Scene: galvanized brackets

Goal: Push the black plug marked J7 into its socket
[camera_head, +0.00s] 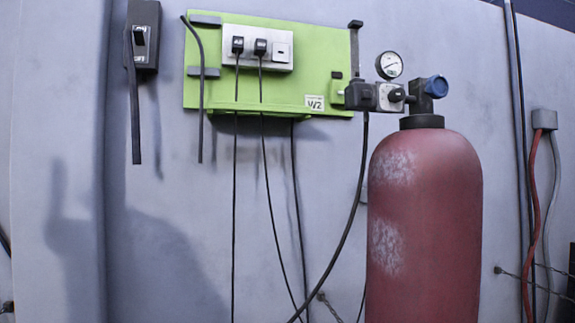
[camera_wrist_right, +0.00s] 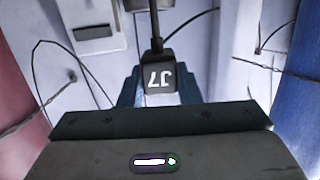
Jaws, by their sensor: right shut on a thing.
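The black plug marked J7 (camera_wrist_right: 159,79) is in the right wrist view, its white letters upside down and its cable running up in the picture. My right gripper (camera_wrist_right: 159,92) is shut on it, with dark fingers at both sides. In the head view, a pale socket strip (camera_head: 292,36) is fixed to a green board (camera_head: 220,93). Two black plugs, a left one (camera_head: 237,45) and a right one (camera_head: 260,47), sit in it, and a position at its right end (camera_head: 281,52) has no plug. Neither gripper shows in the head view.
A red gas cylinder (camera_head: 424,215) with a gauge (camera_head: 389,65) and blue-knobbed valve stands right of the board. Black cables hang below the strip. A black switch box (camera_head: 143,38) is at left. The right wrist view shows a pale slotted plate (camera_wrist_right: 94,32) and a blue surface (camera_wrist_right: 300,85).

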